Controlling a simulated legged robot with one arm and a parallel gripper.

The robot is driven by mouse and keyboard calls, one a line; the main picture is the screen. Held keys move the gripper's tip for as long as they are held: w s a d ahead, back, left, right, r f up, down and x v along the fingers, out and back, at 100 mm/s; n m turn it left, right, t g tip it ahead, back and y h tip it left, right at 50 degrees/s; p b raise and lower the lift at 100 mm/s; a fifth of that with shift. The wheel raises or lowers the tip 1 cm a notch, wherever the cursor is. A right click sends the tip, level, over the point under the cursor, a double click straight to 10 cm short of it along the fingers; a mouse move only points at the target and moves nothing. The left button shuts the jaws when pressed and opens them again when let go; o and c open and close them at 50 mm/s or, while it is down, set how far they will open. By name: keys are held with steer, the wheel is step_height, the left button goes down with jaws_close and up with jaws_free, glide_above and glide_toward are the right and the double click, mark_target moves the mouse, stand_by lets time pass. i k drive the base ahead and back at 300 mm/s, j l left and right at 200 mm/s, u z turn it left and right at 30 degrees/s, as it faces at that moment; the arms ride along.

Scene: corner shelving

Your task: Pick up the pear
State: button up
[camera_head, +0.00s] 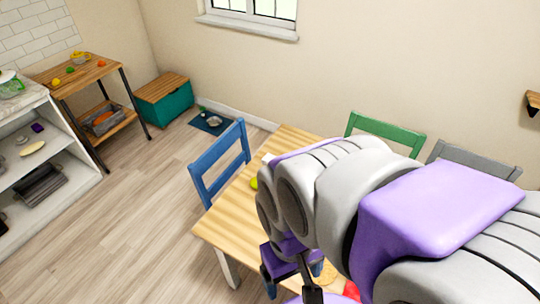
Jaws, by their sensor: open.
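My arm with grey and purple links covers the right and lower middle of the picture. My gripper (300,272) shows only in part, as purple and dark pieces below the arm, over the table's near end; it is open. A small yellow-green thing (254,183) lies on the wooden table (228,222), partly hidden by the arm; it may be the pear. Small yellow, green and orange fruits lie on the wooden cart (88,75) at the far left, too small to tell apart for certain. My gripper is far from the cart.
A blue chair (220,158) stands at the table's left side, green (385,130) and grey (470,160) chairs at its far side. White shelving (50,120) is at the left, a teal chest (165,105) in the corner. The wood floor (130,220) is clear at left.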

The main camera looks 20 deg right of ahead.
mark_target(252, 182)
steer(key=z, duration=0.35)
steer(key=i+j, duration=0.1)
steer(key=j, duration=0.2)
steer(key=i+j, duration=0.15)
steer(key=j, duration=0.15)
steer(key=i+j, duration=0.1)
steer(key=j, duration=0.15)
steer(key=j+z, duration=0.15)
steer(key=z, duration=0.3)
steer(key=i+j+z, duration=0.1)
steer(key=z, duration=0.35)
steer(key=j+z, duration=0.4)
steer(key=l+z, duration=0.1)
steer(key=z, duration=0.5)
